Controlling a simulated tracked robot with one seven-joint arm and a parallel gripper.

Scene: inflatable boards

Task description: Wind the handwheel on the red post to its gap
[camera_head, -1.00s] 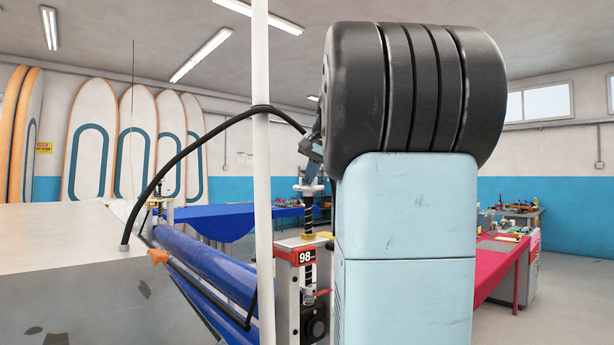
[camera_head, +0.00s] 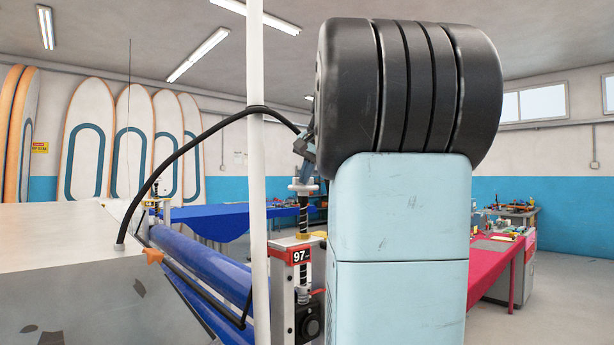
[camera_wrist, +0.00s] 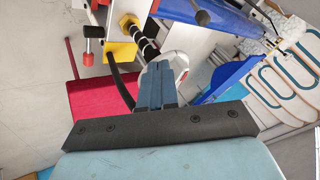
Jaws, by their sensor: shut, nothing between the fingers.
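The red-marked post (camera_head: 284,300) stands left of my arm in the head view. Its red plate (camera_head: 300,256) reads 97. A black threaded screw (camera_head: 303,217) rises from a brass-yellow nut, with the pale handwheel (camera_head: 303,186) on top. My gripper (camera_head: 303,147) is at the handwheel from above, its blue fingers partly hidden by my arm. In the wrist view, the shut blue fingers (camera_wrist: 158,72) overlap the white handwheel rim (camera_wrist: 180,64), with the screw (camera_wrist: 140,38) beyond. I cannot tell whether they touch the wheel. Nothing is held between them.
Blue rollers (camera_head: 206,262) run back-left from the post to a similar far post. A white pole (camera_head: 257,200) and a black hose (camera_head: 178,150) stand in front. A grey machine housing (camera_head: 60,270) fills the lower left. A red-covered table (camera_head: 496,262) is at right.

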